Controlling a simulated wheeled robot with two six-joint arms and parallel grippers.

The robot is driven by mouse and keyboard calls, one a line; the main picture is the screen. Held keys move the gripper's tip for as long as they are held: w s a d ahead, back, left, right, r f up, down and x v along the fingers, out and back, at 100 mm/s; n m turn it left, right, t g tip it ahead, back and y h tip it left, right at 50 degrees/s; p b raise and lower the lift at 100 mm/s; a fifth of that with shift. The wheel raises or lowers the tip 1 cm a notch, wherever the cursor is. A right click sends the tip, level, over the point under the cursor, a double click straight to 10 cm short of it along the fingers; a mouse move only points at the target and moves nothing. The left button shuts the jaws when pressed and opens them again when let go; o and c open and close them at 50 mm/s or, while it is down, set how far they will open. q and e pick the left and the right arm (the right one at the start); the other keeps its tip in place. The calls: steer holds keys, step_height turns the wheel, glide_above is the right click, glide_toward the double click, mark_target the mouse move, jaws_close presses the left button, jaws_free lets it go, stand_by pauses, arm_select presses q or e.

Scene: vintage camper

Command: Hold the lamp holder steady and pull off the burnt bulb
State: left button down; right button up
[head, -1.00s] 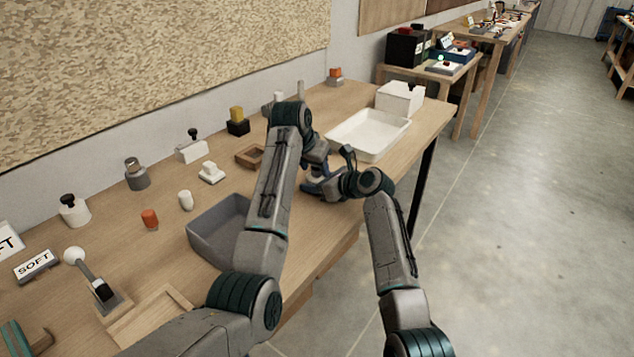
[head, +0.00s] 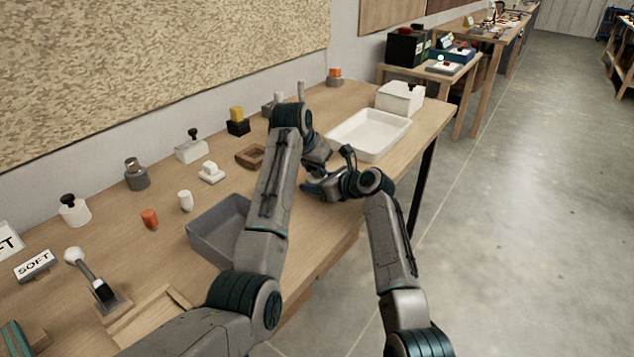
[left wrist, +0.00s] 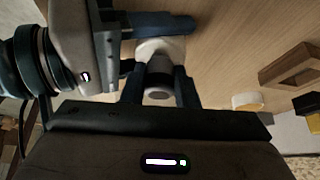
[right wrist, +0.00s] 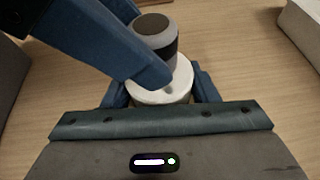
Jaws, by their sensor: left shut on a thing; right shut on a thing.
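The white round lamp holder (right wrist: 160,95) is low between the fingers of my right gripper (right wrist: 162,88), which is shut on it. The burnt bulb (right wrist: 155,32), grey with a black band, stands above the holder in the right wrist view. A blue finger of my left gripper crosses in front of it from the upper left. In the left wrist view the bulb (left wrist: 158,78) is between the fingers of my left gripper (left wrist: 158,88), shut on it, with the holder (left wrist: 168,47) behind. Whether bulb and holder still touch is hidden. In the head view my grippers mostly cover both.
A white tray (head: 396,148) lies right of my grippers, with a white box (head: 400,97) behind it. A grey bin (head: 205,240) stands to the left near the front edge. A wooden frame (head: 243,160) and several small objects line the back of the bench.

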arm_select(q)
steer(key=shift+r, duration=0.15)
steer(key=shift+r, duration=1.35)
steer(key=shift+r, duration=0.1)
steer(key=shift+r, duration=1.9)
arm_select(e)
steer(key=o, duration=1.2)
steer(key=shift+d, duration=0.1)
